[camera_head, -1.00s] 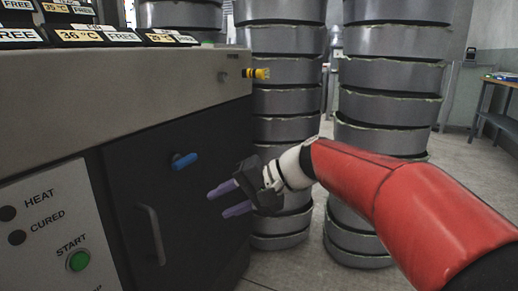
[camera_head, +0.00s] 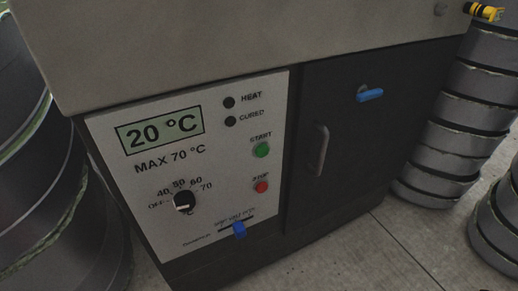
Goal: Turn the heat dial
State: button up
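The heat dial (camera_head: 184,202) is a black round knob with a white mark, low on the left of the white control panel (camera_head: 140,222). Around it are printed OFF, 40, 50, 60 and 70; the exact setting is too small to tell. The green display (camera_head: 161,131) above it reads 20 °C, with MAX 70 °C printed below.
Right of the dial are a green START button (camera_head: 262,149), a red STOP button (camera_head: 261,187) and a blue slider (camera_head: 239,229). A dark door (camera_head: 345,150) has a handle (camera_head: 319,150) and a blue lever (camera_head: 369,94). Stacked grey moulds stand left (camera_head: 50,200) and right (camera_head: 465,115).

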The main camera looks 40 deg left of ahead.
aim_at(183, 202)
jog(key=u, duration=2.2)
